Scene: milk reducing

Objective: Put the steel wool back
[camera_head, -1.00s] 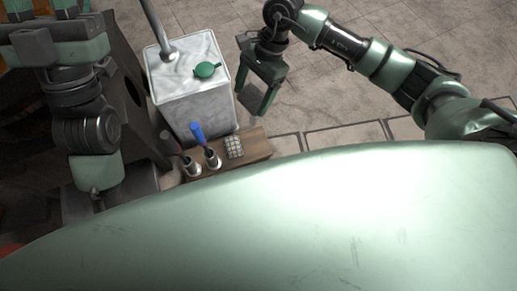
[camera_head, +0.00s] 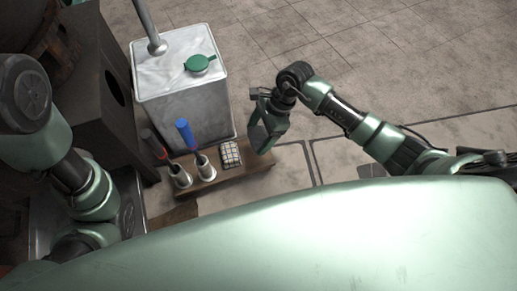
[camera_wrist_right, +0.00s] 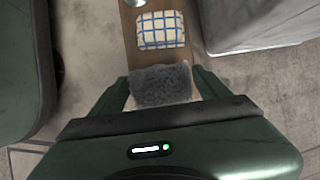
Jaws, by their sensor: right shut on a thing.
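The steel wool (camera_wrist_right: 160,85) is a grey fuzzy pad between the fingers of my right gripper in the right wrist view. My right gripper (camera_head: 261,141) is shut on it, above the right end of a wooden board (camera_head: 262,162). In the wrist view the board (camera_wrist_right: 130,52) runs ahead of the gripper. A white and blue checked block (camera_head: 230,154) lies on the board; it also shows in the wrist view (camera_wrist_right: 160,30), just beyond the steel wool. I cannot tell whether the wool touches the board. My left gripper is out of view.
Two metal cups (camera_head: 204,170) with a blue-handled and a dark-handled tool stand on the board, left of the checked block. A large metal can (camera_head: 190,105) with a green cap stands behind the board. Tiled floor lies open to the right.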

